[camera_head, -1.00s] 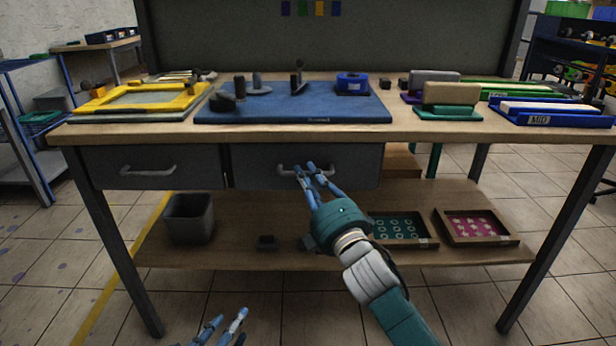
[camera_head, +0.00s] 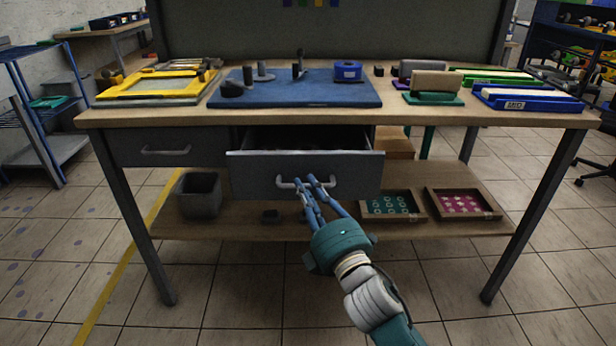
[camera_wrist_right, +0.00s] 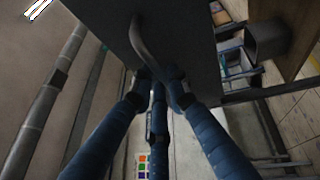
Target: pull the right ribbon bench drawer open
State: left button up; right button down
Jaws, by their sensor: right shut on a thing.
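The right drawer (camera_head: 256,175) of the bench is a dark grey box, pulled part way out of the bench, with its open top showing. Its pale bar handle (camera_head: 290,184) runs across the front. My right gripper (camera_head: 313,182) is shut on the right part of that handle. In the right wrist view the blue fingers (camera_wrist_right: 160,78) close around the handle (camera_wrist_right: 148,47), close to the drawer front (camera_wrist_right: 182,30). The left drawer (camera_head: 140,149) is flush with the bench. My left gripper is out of view.
The wooden bench top (camera_head: 420,117) carries a blue mat (camera_head: 290,92), yellow frame (camera_head: 150,86) and blue tray (camera_head: 525,103). On the lower shelf stand a grey bin (camera_head: 199,196) and two shallow boxes (camera_head: 428,206). The floor in front is clear.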

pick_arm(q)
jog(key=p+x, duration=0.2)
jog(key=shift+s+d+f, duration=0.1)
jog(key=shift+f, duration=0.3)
pick_arm(e)
jog(key=s, duration=1.4)
jog(key=c, duration=1.7)
grip_release()
jog(key=shift+o, duration=0.2)
jog(key=v, duration=1.2)
jog(key=shift+w+d+f, duration=0.1)
jog(key=shift+f, duration=0.05)
